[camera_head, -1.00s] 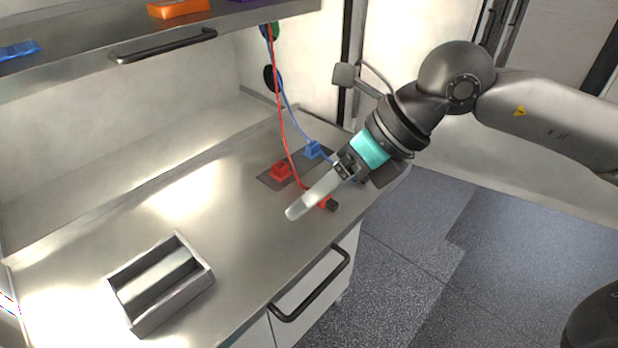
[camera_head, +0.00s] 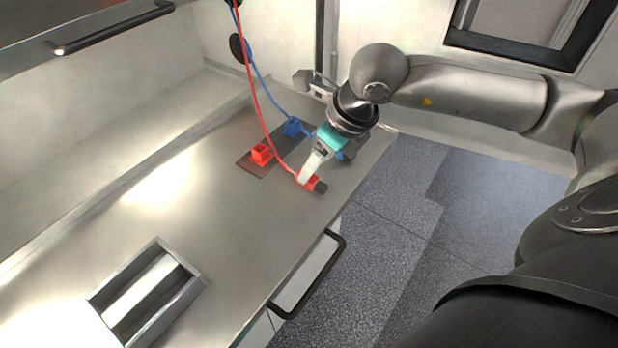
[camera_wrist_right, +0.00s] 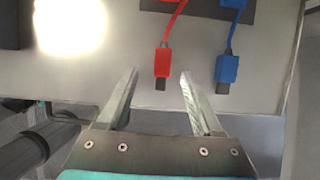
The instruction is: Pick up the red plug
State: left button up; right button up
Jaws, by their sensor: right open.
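The red plug (camera_head: 313,184) lies on the metal counter near its front edge, with a black tip and a red cable running up from it. In the right wrist view the red plug (camera_wrist_right: 162,64) shows just beyond the fingertips, roughly between their lines. My right gripper (camera_head: 303,178) is over the plug from the right, its fingers partly covering it. In the wrist view the right gripper (camera_wrist_right: 159,73) is open, with nothing between its fingers. My left gripper is not in view.
A red socket block (camera_head: 262,154) and a blue one (camera_head: 293,127) sit on a dark mat (camera_head: 248,164). A blue plug (camera_wrist_right: 227,68) lies right of the red plug. A metal tray (camera_head: 194,287) stands at the front left. The counter between is clear.

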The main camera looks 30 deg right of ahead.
aim_at(311, 182)
jog(key=p+x, duration=0.1)
jog(key=x, duration=0.4)
jog(key=shift+w+d, duration=0.15)
jog(key=shift+w, duration=0.05)
grip_shut()
dwell(0.3)
